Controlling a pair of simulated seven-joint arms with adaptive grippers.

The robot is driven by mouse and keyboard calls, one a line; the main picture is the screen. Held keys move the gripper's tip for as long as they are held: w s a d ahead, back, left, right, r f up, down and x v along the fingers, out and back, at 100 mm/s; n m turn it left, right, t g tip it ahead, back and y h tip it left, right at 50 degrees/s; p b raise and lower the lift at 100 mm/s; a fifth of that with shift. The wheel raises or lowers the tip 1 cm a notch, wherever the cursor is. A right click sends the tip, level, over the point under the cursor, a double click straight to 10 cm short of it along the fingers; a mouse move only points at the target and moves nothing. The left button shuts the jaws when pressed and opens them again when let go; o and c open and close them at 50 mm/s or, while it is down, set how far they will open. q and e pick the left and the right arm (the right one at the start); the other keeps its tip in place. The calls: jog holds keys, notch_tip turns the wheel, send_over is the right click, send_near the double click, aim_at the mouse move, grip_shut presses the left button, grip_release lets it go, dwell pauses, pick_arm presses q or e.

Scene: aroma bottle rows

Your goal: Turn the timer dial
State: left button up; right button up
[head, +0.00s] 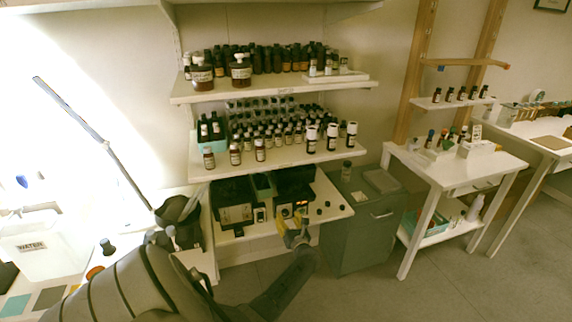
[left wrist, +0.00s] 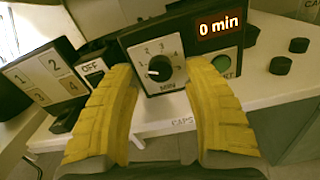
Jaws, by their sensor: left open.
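The timer (head: 299,209) is a dark box on the lowest shelf board in the head view. In the left wrist view its black dial (left wrist: 160,68) sits on a white numbered face marked MIN, with a white mark on the knob's left side. The red display (left wrist: 219,25) reads 0 min. A green button (left wrist: 222,64) is right of the dial, partly hidden by a finger. My left gripper (head: 292,227) is in front of the timer. Its yellow fingers (left wrist: 165,95) are open and empty, one to each side below the dial, apparently apart from it. My right gripper is not in view.
Shelves of brown bottles (head: 241,72) are above. A grey cabinet (head: 358,235) stands to the right.

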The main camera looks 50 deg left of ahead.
pick_arm(q)
jog(key=shift+x, duration=1.15)
jog(key=shift+o, duration=0.2)
grip_shut()
